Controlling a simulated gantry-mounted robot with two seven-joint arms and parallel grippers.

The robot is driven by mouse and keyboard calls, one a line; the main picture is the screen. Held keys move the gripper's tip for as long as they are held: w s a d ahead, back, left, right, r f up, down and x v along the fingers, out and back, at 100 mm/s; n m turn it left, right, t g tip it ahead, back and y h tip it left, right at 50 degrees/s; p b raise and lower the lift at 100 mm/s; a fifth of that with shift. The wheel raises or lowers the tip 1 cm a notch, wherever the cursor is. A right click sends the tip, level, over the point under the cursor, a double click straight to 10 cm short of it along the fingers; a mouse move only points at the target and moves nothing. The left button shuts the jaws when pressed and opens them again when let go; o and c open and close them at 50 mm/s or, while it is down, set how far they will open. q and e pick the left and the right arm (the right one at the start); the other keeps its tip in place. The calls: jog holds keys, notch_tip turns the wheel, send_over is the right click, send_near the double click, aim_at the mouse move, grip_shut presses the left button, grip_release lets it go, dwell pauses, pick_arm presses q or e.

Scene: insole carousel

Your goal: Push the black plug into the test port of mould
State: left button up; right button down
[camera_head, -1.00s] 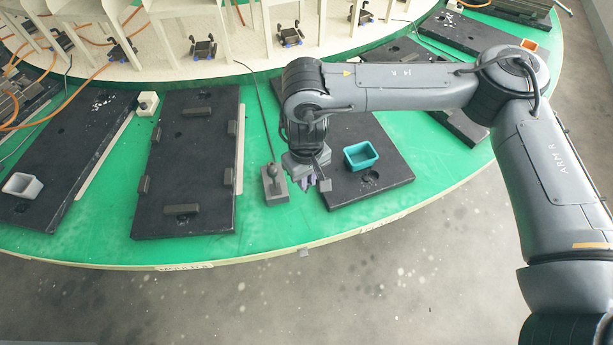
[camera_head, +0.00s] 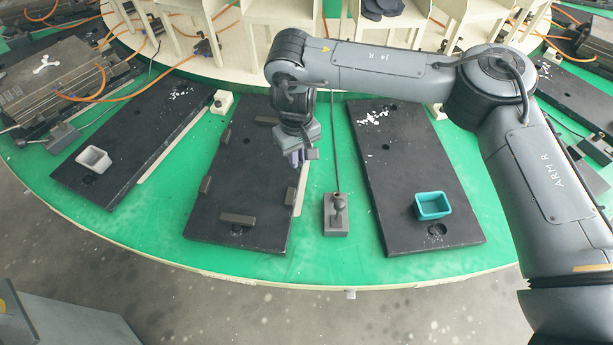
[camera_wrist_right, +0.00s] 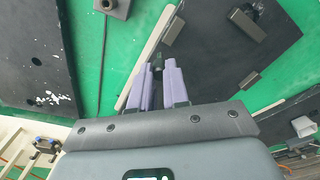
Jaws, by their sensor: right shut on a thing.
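My right gripper (camera_head: 298,158) hangs over the middle black mould plate (camera_head: 245,170), near its right edge. In the right wrist view its two purple fingers (camera_wrist_right: 158,85) are nearly together, with a small dark piece (camera_wrist_right: 157,70) between their tips. It looks like the black plug, mostly hidden by the fingers. The plate carries several raised dark blocks, and it also shows in the right wrist view (camera_wrist_right: 215,65). A dark hole (camera_head: 237,233) is near its front end. I cannot tell which opening is the test port. My left gripper is not in view.
A grey box with a knob and cable (camera_head: 336,215) stands right of the middle plate. The right plate (camera_head: 400,165) holds a teal bin (camera_head: 433,206); the left plate (camera_head: 140,145) holds a grey bin (camera_head: 94,159). White chair-like frames (camera_head: 275,40) stand behind. Green table (camera_head: 330,265) shows between the plates.

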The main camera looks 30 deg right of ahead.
jog(key=w+d+r+m+p, duration=0.6)
jog(key=w+p, duration=0.4)
jog(key=p, duration=0.4)
jog(key=s+d+f+m+p, duration=0.1)
jog(key=s+f+p, duration=0.2)
jog(key=s+p, duration=0.5)
jog(key=s+d+f+m+p, duration=0.1)
jog(key=s+f+p, duration=0.3)
jog(key=s+p, duration=0.5)
jog(key=shift+f, duration=0.25)
jog(key=shift+d, duration=0.1)
